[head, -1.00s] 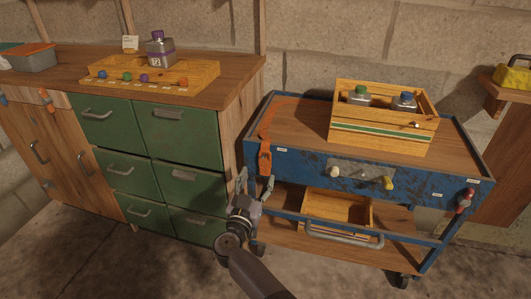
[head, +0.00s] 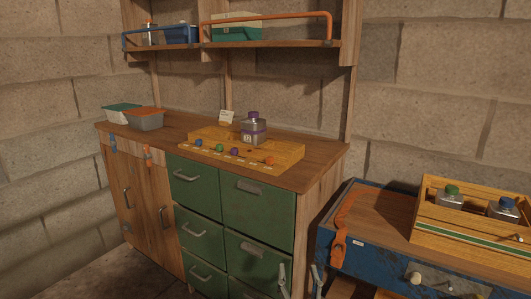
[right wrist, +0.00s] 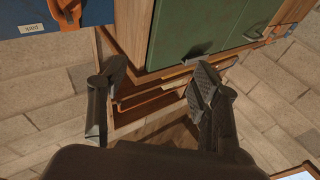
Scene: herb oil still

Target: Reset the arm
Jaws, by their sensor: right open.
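My right gripper (head: 299,282) shows only by its fingertips at the bottom edge of the head view, in front of the green drawers and beside the blue cart. In the right wrist view, the right gripper (right wrist: 160,85) has its two dark fingers spread wide apart, with nothing between them. A green cabinet front (right wrist: 195,30) and a blue cart side with a label (right wrist: 50,17) lie beyond the fingertips. The rest of the right arm is out of the head view. My left gripper is not in view.
The wooden cabinet (head: 323,170) carries a yellow block with coloured knobs (head: 285,158) and a purple-capped bottle (head: 254,131). Right of it stands a blue cart (head: 375,247) with a wooden crate (head: 465,235) holding two bottles. A wall shelf (head: 280,49) hangs above.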

